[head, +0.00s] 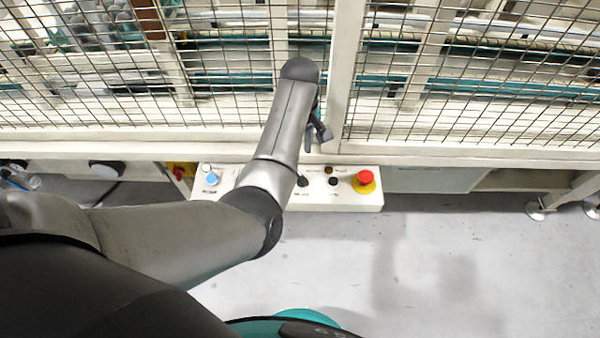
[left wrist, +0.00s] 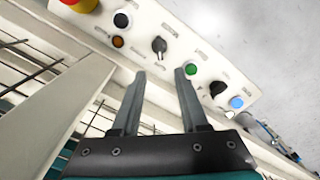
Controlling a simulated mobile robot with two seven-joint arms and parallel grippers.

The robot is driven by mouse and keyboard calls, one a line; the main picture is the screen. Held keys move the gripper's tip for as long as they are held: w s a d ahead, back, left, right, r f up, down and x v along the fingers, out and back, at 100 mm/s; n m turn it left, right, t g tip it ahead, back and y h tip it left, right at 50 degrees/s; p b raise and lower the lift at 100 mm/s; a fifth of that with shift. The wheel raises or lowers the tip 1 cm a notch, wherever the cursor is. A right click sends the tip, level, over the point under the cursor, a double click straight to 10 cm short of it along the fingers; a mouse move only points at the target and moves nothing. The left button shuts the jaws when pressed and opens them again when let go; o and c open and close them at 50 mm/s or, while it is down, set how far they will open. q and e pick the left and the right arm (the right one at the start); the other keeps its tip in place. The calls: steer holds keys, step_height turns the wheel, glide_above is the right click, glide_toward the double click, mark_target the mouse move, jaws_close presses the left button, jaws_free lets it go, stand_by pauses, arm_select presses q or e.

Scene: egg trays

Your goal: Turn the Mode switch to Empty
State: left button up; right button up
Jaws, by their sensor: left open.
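A white control panel (head: 345,200) hangs on the front of the fenced machine. In the left wrist view it carries two black rotary switches, one near the middle (left wrist: 159,46) and one nearer the blue button (left wrist: 217,89). The labels are too small to read, so I cannot tell which is the Mode switch. In the head view one black switch (head: 302,181) shows beside my forearm, which hides part of the panel. My left gripper (left wrist: 159,73) is open and empty, its fingers pointing at the panel, with the middle switch beyond the gap. My right gripper is out of view.
The panel also has a red emergency button on a yellow base (head: 364,179), a black button (head: 333,182), an orange lamp (left wrist: 118,41), a green button (left wrist: 190,69) and a blue button (left wrist: 236,102). Wire mesh fencing (head: 480,80) stands behind. The grey floor (head: 450,260) is clear in front.

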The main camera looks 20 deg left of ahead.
mark_target(300, 174)
arm_select(q)
step_height(300, 174, down, 10)
steer(key=b, duration=0.3)
steer(key=shift+r+b, duration=0.15)
steer(key=shift+b, duration=0.2)
jaws_close()
